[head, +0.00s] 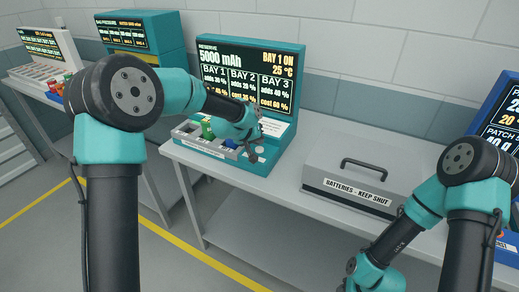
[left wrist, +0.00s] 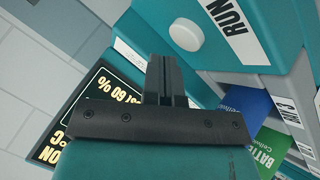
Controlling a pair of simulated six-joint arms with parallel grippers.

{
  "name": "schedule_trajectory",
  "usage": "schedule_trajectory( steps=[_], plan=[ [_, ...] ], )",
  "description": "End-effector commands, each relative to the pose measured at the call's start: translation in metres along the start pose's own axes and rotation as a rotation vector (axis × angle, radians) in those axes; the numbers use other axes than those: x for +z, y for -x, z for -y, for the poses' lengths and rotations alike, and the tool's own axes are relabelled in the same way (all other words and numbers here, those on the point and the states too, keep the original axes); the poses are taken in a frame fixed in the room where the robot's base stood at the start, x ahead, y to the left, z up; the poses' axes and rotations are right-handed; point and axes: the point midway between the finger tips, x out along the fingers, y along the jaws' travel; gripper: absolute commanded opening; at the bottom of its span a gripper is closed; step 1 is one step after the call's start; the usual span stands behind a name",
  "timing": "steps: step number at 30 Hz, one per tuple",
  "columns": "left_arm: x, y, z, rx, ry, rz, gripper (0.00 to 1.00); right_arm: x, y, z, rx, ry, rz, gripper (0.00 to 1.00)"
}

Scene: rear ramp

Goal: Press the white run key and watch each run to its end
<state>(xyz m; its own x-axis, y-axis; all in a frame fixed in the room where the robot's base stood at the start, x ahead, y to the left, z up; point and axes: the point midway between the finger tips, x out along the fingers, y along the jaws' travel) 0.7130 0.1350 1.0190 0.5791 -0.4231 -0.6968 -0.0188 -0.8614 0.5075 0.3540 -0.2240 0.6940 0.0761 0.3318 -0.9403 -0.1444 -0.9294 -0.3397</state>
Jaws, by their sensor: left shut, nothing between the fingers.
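The white run key (left wrist: 186,34) is a round button on a teal panel, beside a RUN label (left wrist: 238,30) in the left wrist view. My left gripper (left wrist: 166,72) is shut and empty, its dark fingertips close to the key with a small gap in the picture. I cannot tell how high they are above the panel. In the head view the left gripper (head: 251,143) is over the front right of the teal bay station (head: 262,168). The station's screen (head: 245,73) reads RESERVE 5000 mAh, BAY 1 ON, 25 °C. My right gripper is out of view.
Green (left wrist: 270,148) and blue (left wrist: 247,105) batteries sit in the bays beside the key. A grey lidded box (head: 352,187) marked BATTERIES - KEEP SHUT stands to the right on the bench. Other screened stations stand at the left (head: 140,38) and right edge (head: 498,118).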

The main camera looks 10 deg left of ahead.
Motion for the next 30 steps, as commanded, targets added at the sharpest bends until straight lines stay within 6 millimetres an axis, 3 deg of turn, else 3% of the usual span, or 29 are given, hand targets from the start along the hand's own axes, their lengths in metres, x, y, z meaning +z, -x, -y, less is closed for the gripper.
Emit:
schedule_trajectory(
  steps=[21,30],
  plan=[
    [-0.025,0.034,-0.025,0.001,-0.001,-0.001,0.00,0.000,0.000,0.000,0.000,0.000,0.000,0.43],
    [-0.025,0.035,-0.025,0.000,-0.001,0.000,0.00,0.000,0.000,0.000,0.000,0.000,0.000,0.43]
  ],
)
